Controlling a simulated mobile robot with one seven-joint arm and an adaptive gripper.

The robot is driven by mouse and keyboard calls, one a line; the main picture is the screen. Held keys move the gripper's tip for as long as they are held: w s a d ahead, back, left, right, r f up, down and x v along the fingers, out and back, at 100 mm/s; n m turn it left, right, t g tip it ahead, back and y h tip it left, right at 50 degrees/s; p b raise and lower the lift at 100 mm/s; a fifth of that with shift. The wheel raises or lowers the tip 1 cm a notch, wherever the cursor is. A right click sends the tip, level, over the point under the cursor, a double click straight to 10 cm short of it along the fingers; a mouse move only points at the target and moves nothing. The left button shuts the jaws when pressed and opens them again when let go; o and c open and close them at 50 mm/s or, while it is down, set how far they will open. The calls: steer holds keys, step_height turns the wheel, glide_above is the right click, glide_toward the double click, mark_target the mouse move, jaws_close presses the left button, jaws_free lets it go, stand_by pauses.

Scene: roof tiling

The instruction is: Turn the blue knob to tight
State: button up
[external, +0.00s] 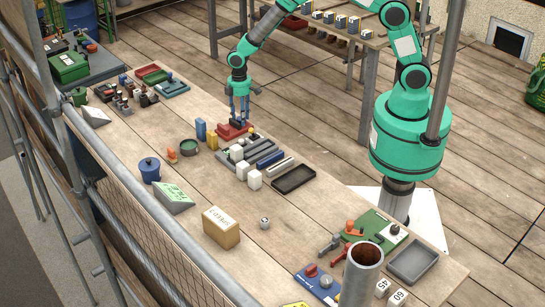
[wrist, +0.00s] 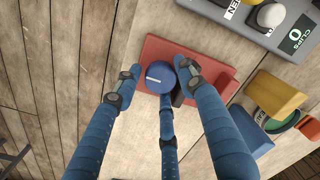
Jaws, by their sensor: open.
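The blue knob (wrist: 160,78), round with a white line on its face, sits on a red plate (wrist: 218,72) in the wrist view. The white line lies nearly crosswise in that picture. My gripper (wrist: 158,68) is open, its blue fingers spread to the left, right and near side of the knob. Whether any finger touches the knob cannot be told. In the external view my gripper (external: 240,116) is low over the red plate (external: 232,133) near the middle of the bench; the knob is mostly hidden there. No tight mark is readable.
A grey tray (wrist: 232,14) with labels and white pieces lies beside the plate. A yellow block (wrist: 272,97), a blue block (wrist: 250,132) and a green ring (wrist: 285,122) stand close on the right. A wooden box (external: 221,228) stands farther along the bench.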

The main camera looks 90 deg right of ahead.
steer(key=c, duration=0.9)
steer(key=shift+o, duration=0.2)
steer(key=shift+m+p, duration=0.6)
steer(key=shift+m, duration=0.9)
steer(key=o, duration=0.9)
steer(key=shift+c, duration=0.2)
